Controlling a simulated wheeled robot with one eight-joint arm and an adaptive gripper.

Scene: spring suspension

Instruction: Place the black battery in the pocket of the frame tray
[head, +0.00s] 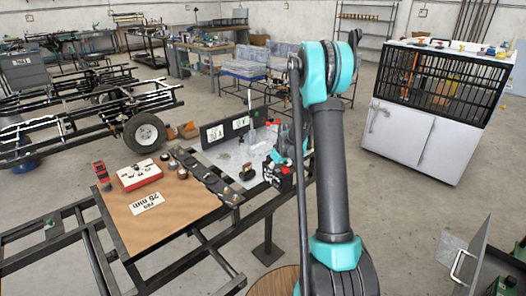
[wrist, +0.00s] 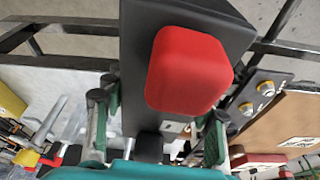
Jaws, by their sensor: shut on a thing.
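The black battery (wrist: 135,60) fills the middle of the wrist view, a dark block with a large red cap (wrist: 190,70) on its near face. My gripper (wrist: 158,125) is shut on it, one finger on each side. In the head view the battery (head: 280,178) shows as a dark block with red spots, at the right end of the bench beside my arm, partly hidden by the arm. Whether it touches anything below is unclear. I cannot make out the frame tray or its pocket with certainty.
A brown board (head: 165,215) holds a red and white box (head: 139,175) and a red and black object (head: 102,176). A dark strip with round parts (head: 205,175) separates it from a pale surface (head: 225,155) with signs. Black frame rails (head: 210,262) run in front.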

